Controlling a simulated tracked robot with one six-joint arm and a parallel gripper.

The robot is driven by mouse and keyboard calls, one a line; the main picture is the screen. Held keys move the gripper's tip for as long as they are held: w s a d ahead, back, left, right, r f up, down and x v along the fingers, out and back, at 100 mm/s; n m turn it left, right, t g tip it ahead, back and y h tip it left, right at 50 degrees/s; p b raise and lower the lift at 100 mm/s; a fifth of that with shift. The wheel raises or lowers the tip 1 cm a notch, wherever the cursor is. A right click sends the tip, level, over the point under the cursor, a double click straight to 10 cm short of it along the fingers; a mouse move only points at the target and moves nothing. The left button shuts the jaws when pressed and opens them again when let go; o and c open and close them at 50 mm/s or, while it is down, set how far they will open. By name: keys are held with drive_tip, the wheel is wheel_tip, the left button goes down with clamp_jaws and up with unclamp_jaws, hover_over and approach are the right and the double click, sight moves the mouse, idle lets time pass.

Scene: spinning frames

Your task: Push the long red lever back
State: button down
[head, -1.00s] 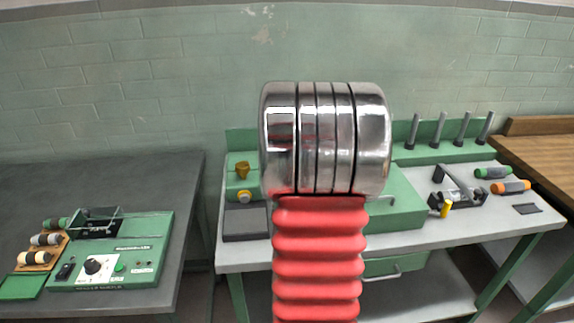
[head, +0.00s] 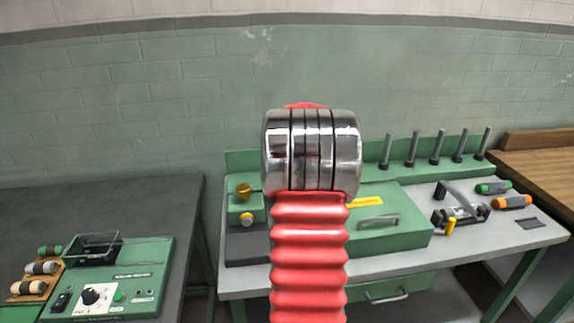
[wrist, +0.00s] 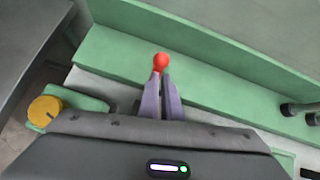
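A round red knob (wrist: 161,61) shows in the wrist view, just beyond my fingertips. I take it for the end of the red lever; the lever's shaft is mostly hidden behind the fingers. My gripper (wrist: 161,76) has two purple fingers that lie close together, with only a thin gap and nothing clearly held between them. The tips are at or almost at the knob's lower edge; I cannot tell whether they touch it. In the head view my own arm covers the lever and the gripper.
A green machine (head: 385,215) with a handle stands on the grey workbench (head: 500,245). A yellow knob (wrist: 45,110) is at the left in the wrist view. Several upright pegs (head: 437,148) stand at the back right. A green control box (head: 115,280) sits on the dark left table.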

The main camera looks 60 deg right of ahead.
drive_tip(key=shift+w+d+r, duration=0.15)
drive_tip(key=shift+w+d, duration=0.1)
drive_tip(key=shift+d, duration=0.05)
drive_tip(key=shift+w, duration=0.25)
drive_tip(key=shift+s+a, duration=0.1)
drive_tip(key=shift+s+a+r, duration=0.15)
drive_tip(key=shift+s+a, duration=0.05)
drive_tip(key=shift+a, duration=0.3)
wheel_tip(320, 180, up, 11)
drive_tip(key=s+d, duration=0.1)
drive_tip(key=shift+s+d, duration=0.2)
drive_tip(key=shift+d, duration=0.05)
idle(0.8)
